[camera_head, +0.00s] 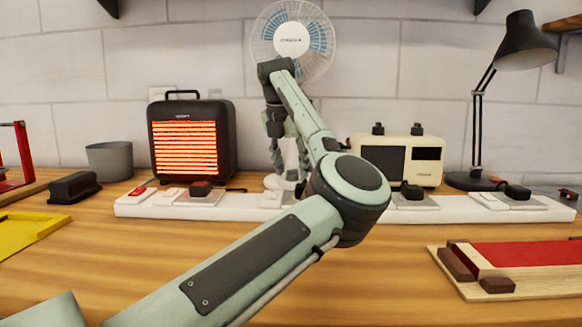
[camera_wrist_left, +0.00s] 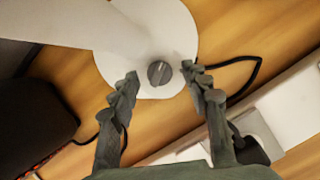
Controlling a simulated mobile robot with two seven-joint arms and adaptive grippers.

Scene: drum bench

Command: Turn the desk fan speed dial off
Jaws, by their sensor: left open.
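The desk fan (camera_head: 292,40) stands at the back centre, its round guard showing above my left arm. Its white base (camera_head: 272,183) is mostly hidden by my left arm and gripper. In the left wrist view the white fan base (camera_wrist_left: 180,35) carries a grey round speed dial (camera_wrist_left: 159,72) with a pointer ridge. My left gripper (camera_head: 289,165) reaches down in front of the fan. In the left wrist view its two fingers (camera_wrist_left: 158,82) are apart, one on each side of the dial, with nothing visible between them but the dial. Contact cannot be told. My right gripper is not seen.
A white power strip (camera_head: 260,210) with plugs runs in front. A black desk lamp (camera_head: 525,45) stands at right. A cord lies near the base.

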